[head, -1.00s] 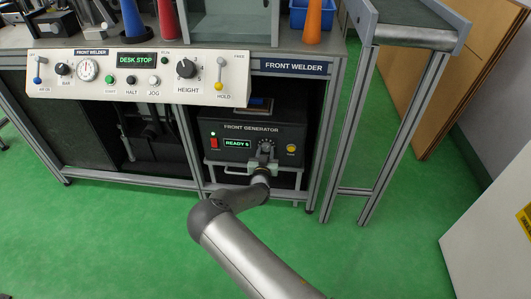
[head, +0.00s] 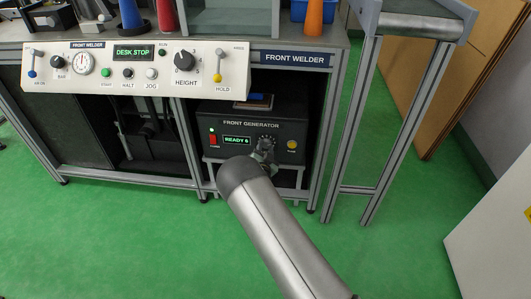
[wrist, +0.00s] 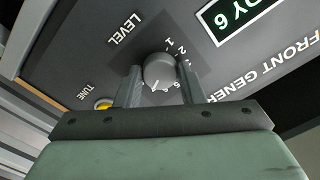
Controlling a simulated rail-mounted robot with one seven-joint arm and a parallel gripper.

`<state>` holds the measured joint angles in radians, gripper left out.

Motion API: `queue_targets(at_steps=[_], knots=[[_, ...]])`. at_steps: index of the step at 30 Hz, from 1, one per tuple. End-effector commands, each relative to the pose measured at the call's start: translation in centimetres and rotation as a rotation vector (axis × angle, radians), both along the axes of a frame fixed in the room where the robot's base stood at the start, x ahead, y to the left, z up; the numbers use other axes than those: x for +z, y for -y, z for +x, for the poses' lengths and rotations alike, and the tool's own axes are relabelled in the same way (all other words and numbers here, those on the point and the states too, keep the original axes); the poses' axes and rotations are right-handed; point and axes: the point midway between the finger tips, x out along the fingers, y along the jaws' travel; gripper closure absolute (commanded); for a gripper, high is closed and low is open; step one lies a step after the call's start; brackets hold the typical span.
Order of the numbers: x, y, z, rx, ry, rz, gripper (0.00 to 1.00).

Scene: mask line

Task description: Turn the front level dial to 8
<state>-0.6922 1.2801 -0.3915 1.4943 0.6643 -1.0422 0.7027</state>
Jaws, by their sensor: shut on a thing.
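The front generator (head: 225,126) is a dark box in the open bay under the front welder bench. Its green display (head: 237,140) reads READY 6. The level dial is a round grey knob with numbers around it, seen upside down in the wrist view (wrist: 160,70); a small pale mark shows on its near edge. My gripper (wrist: 160,84) is shut on the level dial, one finger on each side. In the head view my gripper (head: 265,157) is at the generator's face, partly hidden by my arm.
A red power switch (head: 213,139) is left of the display, and the yellow TUNE button (head: 292,145) is right of the dial. A pale handle bar crosses low in front of the generator. The welder panel (head: 130,68) above reads DESK STOP. Green floor is clear in front.

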Motion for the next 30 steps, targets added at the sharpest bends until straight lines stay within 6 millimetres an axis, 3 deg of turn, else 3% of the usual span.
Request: queue_targets(at_steps=[15,30], knots=[[-0.16,-0.05,0.02,0.0,0.012,0.349,0.88],[0.02,-0.11,-0.02,0.001,0.013,0.416,0.88]])
